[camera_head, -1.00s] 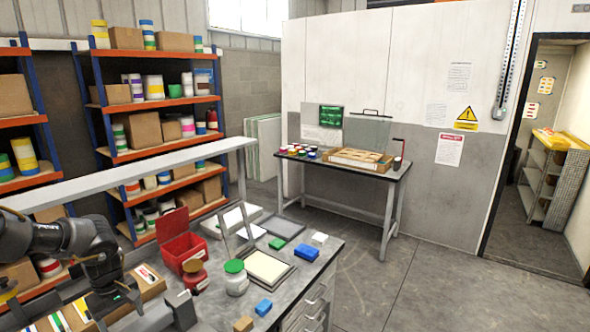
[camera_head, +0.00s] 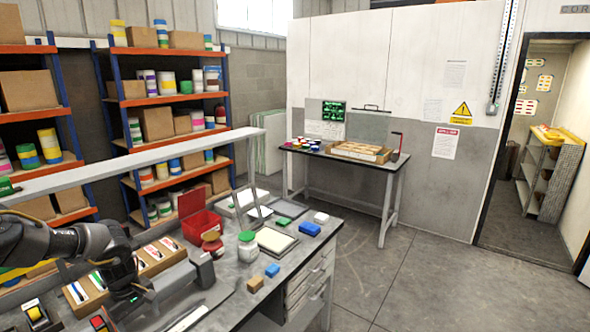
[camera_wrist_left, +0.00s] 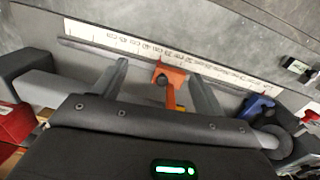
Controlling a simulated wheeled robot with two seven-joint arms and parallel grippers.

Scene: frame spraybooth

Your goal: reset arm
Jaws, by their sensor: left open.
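My left arm reaches in from the left in the head view. Its dark gripper (camera_head: 140,290) hangs low over the near part of the workbench (camera_head: 236,283). In the left wrist view the gripper (camera_wrist_left: 160,70) has its two grey fingers spread apart. An orange tool (camera_wrist_left: 170,78) shows between and beyond the fingers, close to a white ruler strip (camera_wrist_left: 150,48). I see no contact between the fingers and the tool. My right gripper is in neither view.
A blue clamp (camera_wrist_left: 257,106) shows at right in the wrist view. Floor is clear right.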

